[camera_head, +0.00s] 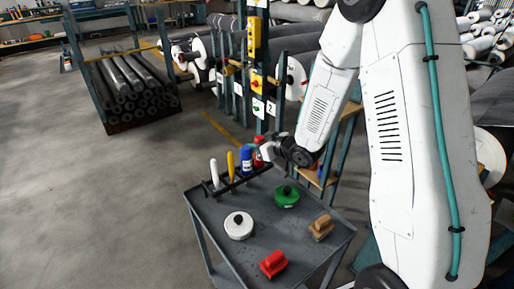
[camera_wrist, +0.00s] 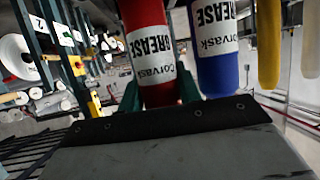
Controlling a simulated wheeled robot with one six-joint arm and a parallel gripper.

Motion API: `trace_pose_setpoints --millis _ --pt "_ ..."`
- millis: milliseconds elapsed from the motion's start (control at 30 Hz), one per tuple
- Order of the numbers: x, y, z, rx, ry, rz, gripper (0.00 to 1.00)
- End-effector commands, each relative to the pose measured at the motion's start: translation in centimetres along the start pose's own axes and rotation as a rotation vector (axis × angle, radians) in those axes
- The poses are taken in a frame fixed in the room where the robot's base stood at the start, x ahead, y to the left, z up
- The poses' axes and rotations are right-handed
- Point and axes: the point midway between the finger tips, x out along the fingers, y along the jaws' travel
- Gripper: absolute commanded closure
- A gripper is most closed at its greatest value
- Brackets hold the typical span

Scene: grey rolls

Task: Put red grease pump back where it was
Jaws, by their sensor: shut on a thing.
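The red grease pump (camera_head: 259,144) is at the right end of the dark rack on the grey cart, beside the blue grease pump (camera_head: 246,160). In the wrist view the red pump (camera_wrist: 146,42) stands close in front, with its "GREASE Corvask" label showing. My gripper (camera_wrist: 161,93) is shut on the red pump, with teal fingers on both sides of its lower part. In the head view my gripper (camera_head: 265,151) reaches it from the right and partly covers it. The pump's lower end is hidden, so I cannot tell whether it sits in the rack or just above.
The rack (camera_head: 208,189) also holds a yellow tube (camera_head: 231,166) and a white tube (camera_head: 214,173). On the cart (camera_head: 230,252) lie a white round item (camera_head: 239,226), a green one (camera_head: 286,196), a brown block (camera_head: 321,228) and a red block (camera_head: 273,263). Posts stand behind.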

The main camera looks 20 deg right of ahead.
Motion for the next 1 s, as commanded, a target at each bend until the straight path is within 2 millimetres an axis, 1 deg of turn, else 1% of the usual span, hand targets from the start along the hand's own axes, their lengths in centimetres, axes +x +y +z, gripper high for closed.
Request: trace_pose_setpoints --millis 33,100,467,500,533,867,967,1000 --pt "0.3 0.0 0.6 0.002 0.000 0.000 0.89" --pt "0.4 0.0 0.9 -0.001 0.001 0.000 0.89" --pt "0.6 0.0 1.2 -0.001 0.001 -0.001 0.89" --pt "0.6 -0.1 1.3 -0.001 0.000 -0.001 0.61" --pt "0.6 -0.1 1.2 -0.001 0.000 -0.001 0.57" --pt "0.4 -0.1 0.9 -0.002 0.001 -0.001 0.57" --pt "-0.6 0.0 0.9 0.000 0.000 0.001 0.57" --pt "-1.2 0.0 0.9 0.000 0.001 0.002 0.57"
